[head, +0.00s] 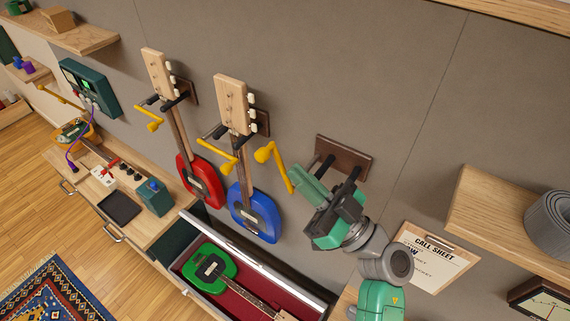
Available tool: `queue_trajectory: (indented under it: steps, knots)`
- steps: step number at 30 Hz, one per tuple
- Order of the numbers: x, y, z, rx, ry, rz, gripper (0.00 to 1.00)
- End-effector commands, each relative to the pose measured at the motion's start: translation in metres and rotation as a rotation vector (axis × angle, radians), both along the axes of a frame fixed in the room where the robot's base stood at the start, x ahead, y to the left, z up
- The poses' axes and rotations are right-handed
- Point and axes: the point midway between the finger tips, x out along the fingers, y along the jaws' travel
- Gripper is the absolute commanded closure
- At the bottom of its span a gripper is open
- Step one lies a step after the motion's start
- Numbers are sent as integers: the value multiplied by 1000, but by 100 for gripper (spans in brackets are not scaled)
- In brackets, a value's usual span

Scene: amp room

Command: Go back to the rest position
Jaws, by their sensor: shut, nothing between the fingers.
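My gripper (318,190) is in the right middle of the head view, in front of the grey wall. It is green and dark grey, shut and empty. It is close to an empty brown wall hanger (345,156) with dark prongs; I cannot tell whether they touch. My arm reaches up to it from the lower right.
Left of my gripper, a yellow crank (265,154), a blue guitar (254,214) and a red guitar (200,183) are on the wall. Below, an open drawer holds a green guitar (212,267). A clipboard (428,260) and wooden shelf (478,215) are to the right.

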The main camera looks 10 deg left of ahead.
Motion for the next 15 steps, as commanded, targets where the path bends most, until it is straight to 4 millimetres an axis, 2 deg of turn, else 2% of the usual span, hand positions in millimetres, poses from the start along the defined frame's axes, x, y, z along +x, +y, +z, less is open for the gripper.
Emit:
queue_trajectory:
  steps: [5,15]
  knots:
    - [-5,-12,-9,0,-1,-1,100]
    - [-5,-13,-9,0,-1,1,100]
